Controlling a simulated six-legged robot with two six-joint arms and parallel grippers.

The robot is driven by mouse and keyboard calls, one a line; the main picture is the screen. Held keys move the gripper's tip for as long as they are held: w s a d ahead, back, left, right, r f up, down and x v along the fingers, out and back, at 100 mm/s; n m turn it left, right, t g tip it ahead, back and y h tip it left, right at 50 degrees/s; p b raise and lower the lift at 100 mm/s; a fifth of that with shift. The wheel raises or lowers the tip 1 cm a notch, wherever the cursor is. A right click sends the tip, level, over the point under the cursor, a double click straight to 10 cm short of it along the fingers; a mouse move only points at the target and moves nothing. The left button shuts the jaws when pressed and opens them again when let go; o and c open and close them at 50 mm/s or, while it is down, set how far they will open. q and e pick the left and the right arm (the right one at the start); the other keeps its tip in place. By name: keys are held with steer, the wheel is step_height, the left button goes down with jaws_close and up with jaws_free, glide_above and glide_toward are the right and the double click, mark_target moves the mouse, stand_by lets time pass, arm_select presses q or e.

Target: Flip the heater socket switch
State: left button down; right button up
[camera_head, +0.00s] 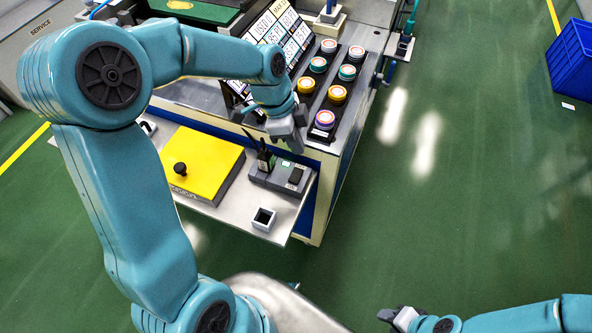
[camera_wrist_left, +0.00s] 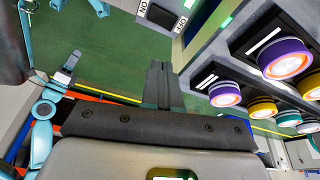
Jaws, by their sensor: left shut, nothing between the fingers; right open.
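The heater socket (camera_head: 283,178) is a grey block on the steel shelf, with a black switch (camera_head: 296,174) at its right end and a black plug (camera_head: 263,158) at its left end. In the left wrist view, the black switch (camera_wrist_left: 165,15) lies between printed labels at the top edge, partly cut off. My left gripper (camera_head: 297,146) is shut and empty, just above and behind the socket; its fingers (camera_wrist_left: 160,82) point toward the switch side, apart from it. My right gripper (camera_head: 390,316) is open at the bottom of the head view, far from the socket.
A yellow box (camera_head: 205,160) with a black knob stands left of the socket. A small square cup (camera_head: 263,219) sits at the shelf's front. Several coloured round buttons (camera_head: 337,94) line the bench behind. Green floor (camera_head: 450,190) is clear to the right.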

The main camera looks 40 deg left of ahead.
arm_select(q)
steer(key=a+r+m, duration=0.1)
steer(key=s+r, duration=0.1)
steer(key=r, duration=0.1)
steer(key=a+r+m, duration=0.1)
steer(key=r, duration=0.1)
steer(key=shift+s+a+r+m+b, duration=0.1)
steer(key=shift+s+a+m+b, duration=0.1)
steer(key=shift+a+m+b, duration=0.15)
arm_select(e)
steer(key=shift+f, duration=0.8)
arm_select(q)
steer(key=shift+d, duration=0.1)
glide_toward(301, 172)
steer(key=x, duration=0.6)
steer(key=shift+d, duration=0.1)
arm_select(e)
steer(key=shift+f, duration=0.2)
